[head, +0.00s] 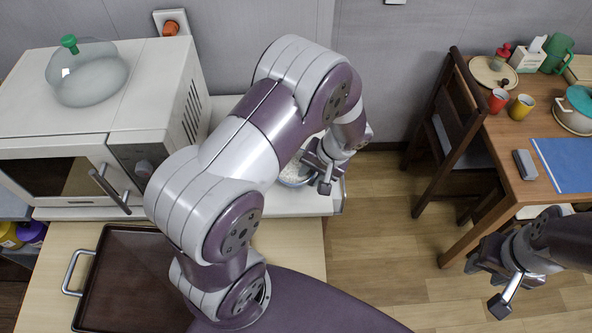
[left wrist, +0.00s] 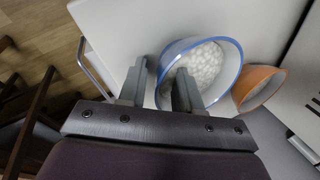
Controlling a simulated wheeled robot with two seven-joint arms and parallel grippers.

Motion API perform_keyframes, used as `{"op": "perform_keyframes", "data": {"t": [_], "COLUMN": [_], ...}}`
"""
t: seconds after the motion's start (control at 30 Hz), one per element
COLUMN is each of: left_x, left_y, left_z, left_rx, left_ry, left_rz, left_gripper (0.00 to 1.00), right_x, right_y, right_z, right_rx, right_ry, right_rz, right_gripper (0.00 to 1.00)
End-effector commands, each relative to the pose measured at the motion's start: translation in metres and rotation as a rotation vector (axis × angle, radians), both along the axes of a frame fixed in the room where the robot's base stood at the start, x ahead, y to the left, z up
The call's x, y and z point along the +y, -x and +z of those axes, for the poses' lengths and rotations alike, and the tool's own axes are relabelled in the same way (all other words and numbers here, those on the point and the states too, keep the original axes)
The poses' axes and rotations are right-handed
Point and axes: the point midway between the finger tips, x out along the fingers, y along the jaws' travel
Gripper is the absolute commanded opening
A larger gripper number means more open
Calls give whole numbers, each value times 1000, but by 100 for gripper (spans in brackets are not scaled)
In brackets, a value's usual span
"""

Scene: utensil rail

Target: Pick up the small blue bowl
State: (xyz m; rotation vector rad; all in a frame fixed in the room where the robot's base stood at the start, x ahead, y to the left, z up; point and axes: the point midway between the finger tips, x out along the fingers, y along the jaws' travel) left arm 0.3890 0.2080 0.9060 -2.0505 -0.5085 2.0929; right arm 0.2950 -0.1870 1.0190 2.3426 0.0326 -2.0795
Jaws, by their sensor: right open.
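The small blue bowl (left wrist: 232,55) has a blue rim and a pale speckled inside; it sits on a white surface in the left wrist view. In the head view the bowl (head: 294,178) is partly hidden behind my left gripper (head: 322,172). In the left wrist view my left gripper (left wrist: 160,75) has its fingers apart at the bowl's near left side. One finger is outside the rim and the other reaches over the inside, with a gap around the wall. My right gripper (head: 490,282) is open and empty at the lower right, over the floor.
An orange bowl (left wrist: 258,88) stands right beside the blue one. A microwave (head: 130,150) with a glass lid (head: 88,80) on top is at the left. A brown tray (head: 130,270) lies on the near counter. A chair (head: 440,150) and a laid table (head: 510,160) are at the right.

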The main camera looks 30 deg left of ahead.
Motion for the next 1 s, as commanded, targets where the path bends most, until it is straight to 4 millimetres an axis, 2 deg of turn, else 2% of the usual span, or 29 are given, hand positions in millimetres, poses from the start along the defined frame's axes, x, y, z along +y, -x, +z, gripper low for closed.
{"op": "perform_keyframes", "data": {"t": [0.1, 0.17, 0.2, 0.23, 0.67, 0.77, 0.9, 1.0], "left_x": [0, 0, 0, 0, 0, 0, 0, -9], "left_y": [0, 0, 0, 0, 0, -1, -1, -19], "left_z": [0, 0, 0, 0, 5, 16, 40, 50], "left_rx": [0, 0, 0, 0, -1, -4, -4, -4], "left_ry": [0, 0, 0, 0, 0, 1, 0, 1], "left_rz": [0, 0, 0, 0, 0, 1, 0, -1], "left_gripper": [34, 17, 4, 0, 0, 0, 0, 0], "right_x": [0, 0, 0, 0, 0, 0, 0, 0], "right_y": [0, 0, 0, 0, 0, 0, 0, 0], "right_z": [0, 0, 0, 0, -1, -2, -5, -8], "right_rx": [0, 0, 0, 0, 0, 0, 0, 0], "right_ry": [0, 0, 0, 0, 0, 0, 0, 0], "right_rz": [0, 0, 0, 0, 0, 0, 0, 0], "right_gripper": [43, 43, 43, 43, 43, 43, 43, 43]}}
